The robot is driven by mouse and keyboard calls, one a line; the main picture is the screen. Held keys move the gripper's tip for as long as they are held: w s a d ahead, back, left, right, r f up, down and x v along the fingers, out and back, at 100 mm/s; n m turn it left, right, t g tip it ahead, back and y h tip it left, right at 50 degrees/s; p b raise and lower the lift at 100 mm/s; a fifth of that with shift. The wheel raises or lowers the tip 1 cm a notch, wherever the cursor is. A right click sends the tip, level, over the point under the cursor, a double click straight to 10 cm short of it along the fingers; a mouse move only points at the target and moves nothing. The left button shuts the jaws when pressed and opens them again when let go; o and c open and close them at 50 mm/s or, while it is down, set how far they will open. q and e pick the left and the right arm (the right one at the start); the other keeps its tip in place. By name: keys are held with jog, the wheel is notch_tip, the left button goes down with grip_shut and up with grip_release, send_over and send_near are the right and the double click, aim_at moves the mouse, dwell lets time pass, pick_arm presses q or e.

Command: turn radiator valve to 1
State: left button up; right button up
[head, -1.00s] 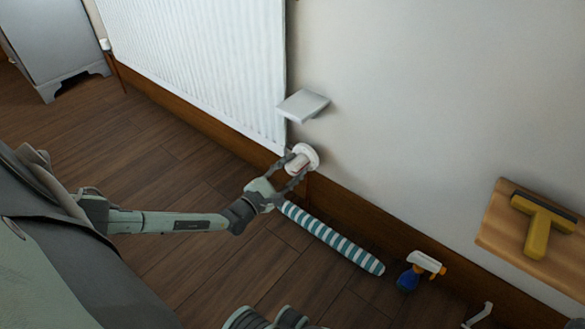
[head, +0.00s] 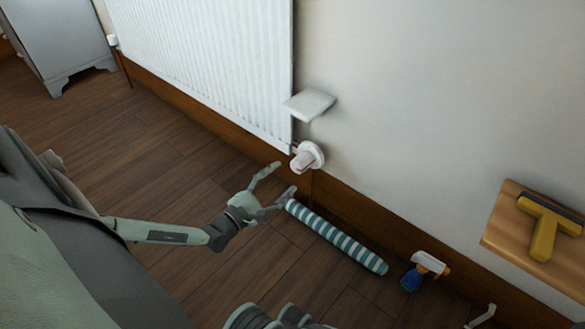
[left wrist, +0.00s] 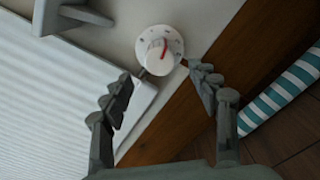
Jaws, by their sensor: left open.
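The radiator valve (head: 305,158) is a round white knob on the wall by the radiator's lower right corner. In the left wrist view the valve (left wrist: 158,58) faces me, with a red line on its face and small dark marks around its rim. The marks are too small to read. My left gripper (head: 284,178) is open and empty, back from the valve and apart from it. In the left wrist view the left gripper's (left wrist: 160,76) fingers are spread, with the valve beyond the gap between them.
The white radiator (head: 210,65) is on the wall at left. A small pale shelf (head: 309,104) juts out just above the valve. A striped roll (head: 338,238) lies on the floor below, near a spray bottle (head: 421,270). A wooden shelf (head: 505,238) holds a yellow squeegee (head: 543,230).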

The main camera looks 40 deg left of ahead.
pick_arm(q)
jog(key=s, duration=0.4)
jog(key=shift+s+a, duration=0.15)
jog(key=shift+s, duration=0.25)
